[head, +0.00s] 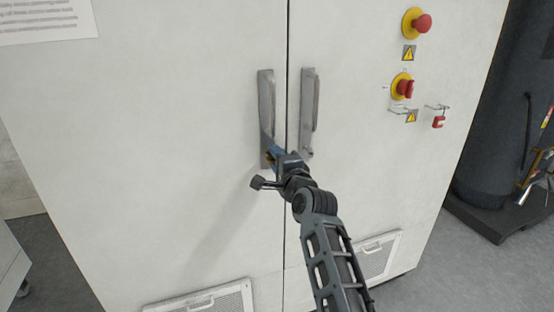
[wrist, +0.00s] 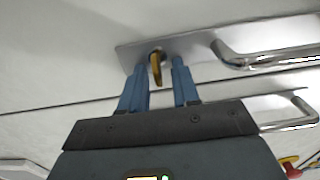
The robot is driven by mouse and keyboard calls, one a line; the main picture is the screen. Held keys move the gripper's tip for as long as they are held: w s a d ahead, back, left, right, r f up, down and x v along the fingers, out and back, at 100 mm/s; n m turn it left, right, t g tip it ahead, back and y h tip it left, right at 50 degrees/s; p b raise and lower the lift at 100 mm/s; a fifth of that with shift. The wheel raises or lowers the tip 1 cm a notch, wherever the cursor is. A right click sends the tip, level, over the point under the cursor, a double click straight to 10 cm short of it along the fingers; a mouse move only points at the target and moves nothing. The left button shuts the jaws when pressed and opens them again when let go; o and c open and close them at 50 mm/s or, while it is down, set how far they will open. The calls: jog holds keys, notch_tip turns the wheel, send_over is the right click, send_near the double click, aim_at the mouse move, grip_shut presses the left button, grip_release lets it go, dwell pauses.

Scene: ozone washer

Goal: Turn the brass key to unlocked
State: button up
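The brass key (wrist: 156,70) sits in the lock on the steel handle plate (wrist: 128,55) of the left cabinet door. In the wrist view its bow lies between the two blue fingertips of my gripper (wrist: 159,64), with a gap on each side. My gripper is open and not closed on the key. In the head view my gripper (head: 273,153) is at the lower end of the left handle (head: 266,95), and it mostly hides the key. The lock's markings cannot be read.
The right door handle (head: 309,110) is close beside the gripper, across the door seam. A red emergency button (head: 422,23), a red rotary switch (head: 404,88) and a red padlock (head: 438,122) are on the right door. The door surface left of the gripper is clear.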

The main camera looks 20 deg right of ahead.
jog(key=s, duration=0.7)
jog(key=shift+s, duration=0.35)
jog(key=shift+f, duration=0.15)
jog(key=s+d+f+n, duration=0.2)
jog(key=s+f+n, duration=0.2)
jog(key=s, duration=0.6)
jog(key=s+d+f+n+g, duration=0.1)
jog(key=s+f+n, duration=0.3)
jog(key=s, duration=0.6)
jog(key=s+d+f+n, duration=0.25)
jog(key=s+f, duration=0.25)
jog(key=s, duration=0.4)
jog(key=s+a+r+n, duration=0.2)
jog(key=s, duration=0.6)
jog(key=s+a+r+n+g, duration=0.1)
jog(key=s+a+r+n, duration=0.1)
jog(key=s, duration=0.7)
jog(key=s+a+r+n+g, duration=0.1)
jog(key=s+a+r+n, duration=0.1)
jog(key=s, duration=0.6)
jog(key=shift+s+a+r+n, duration=0.35)
jog(key=shift+a+n, duration=0.1)
jog(key=shift+n, duration=0.4)
jog(key=shift+o, duration=0.5)
